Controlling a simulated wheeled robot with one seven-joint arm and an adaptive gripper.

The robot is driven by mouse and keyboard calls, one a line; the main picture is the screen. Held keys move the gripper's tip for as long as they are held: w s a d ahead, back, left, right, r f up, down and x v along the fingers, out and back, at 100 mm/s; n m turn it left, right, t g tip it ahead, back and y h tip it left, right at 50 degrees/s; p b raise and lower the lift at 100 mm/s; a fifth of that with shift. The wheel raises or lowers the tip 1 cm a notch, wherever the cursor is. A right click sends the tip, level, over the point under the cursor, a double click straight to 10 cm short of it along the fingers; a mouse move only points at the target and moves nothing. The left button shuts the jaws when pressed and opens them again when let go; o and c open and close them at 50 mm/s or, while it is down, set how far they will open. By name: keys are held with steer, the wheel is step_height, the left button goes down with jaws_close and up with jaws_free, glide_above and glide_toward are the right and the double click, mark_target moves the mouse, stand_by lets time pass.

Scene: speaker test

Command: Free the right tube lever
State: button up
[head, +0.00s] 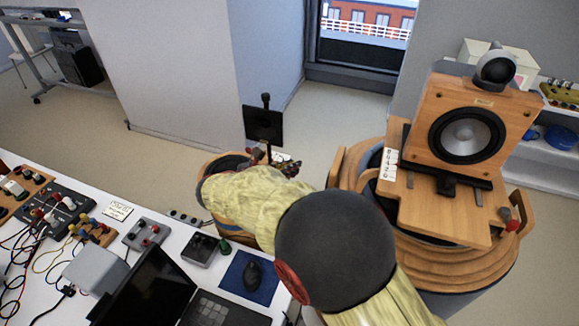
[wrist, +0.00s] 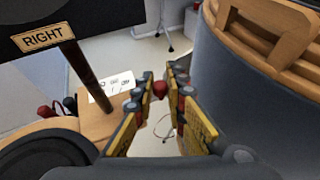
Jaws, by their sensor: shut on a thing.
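A black plate (head: 263,123) stands on a post above a round wooden tube stand (head: 212,165), partly hidden behind my arm. In the wrist view its sign reads "RIGHT" (wrist: 43,38). A lever's red knob (wrist: 160,90) shows between my fingertips beside the wooden platform (wrist: 105,122) under that sign. My gripper (wrist: 160,93) is shut on this knob. In the head view my gripper (head: 286,165) is at the right side of the stand, mostly hidden by my arm. The lever's shaft is hidden.
A larger wooden tube stand (head: 440,255) carries a speaker (head: 468,132) and has a red-knobbed lever (head: 511,222). Its grey wall (wrist: 235,95) is close on the wrist view's right. A white table (head: 135,265) with a laptop (head: 150,290) and devices fills the left.

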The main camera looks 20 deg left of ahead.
jaws_close()
steer(key=shift+w+a+n+y+b, duration=0.2)
steer(key=shift+w+n+y+b, duration=0.35)
steer(key=shift+n+y+b, duration=1)
steer(key=shift+w+a+n+y+b, duration=0.15)
steer(key=shift+w+n+y+b, duration=0.6)
steer(key=shift+n+y, duration=1.35)
steer(key=shift+w+a+n+y+b, duration=0.2)
steer(key=shift+w+n+y+b, duration=0.1)
steer(key=shift+n+y+b, duration=1.55)
steer(key=shift+w+a+r+y, duration=0.1)
steer(key=shift+a+r+y, duration=0.05)
steer(key=shift+y, duration=0.55)
steer(key=o, duration=0.7)
jaws_free()
steer(key=shift+o, duration=0.2)
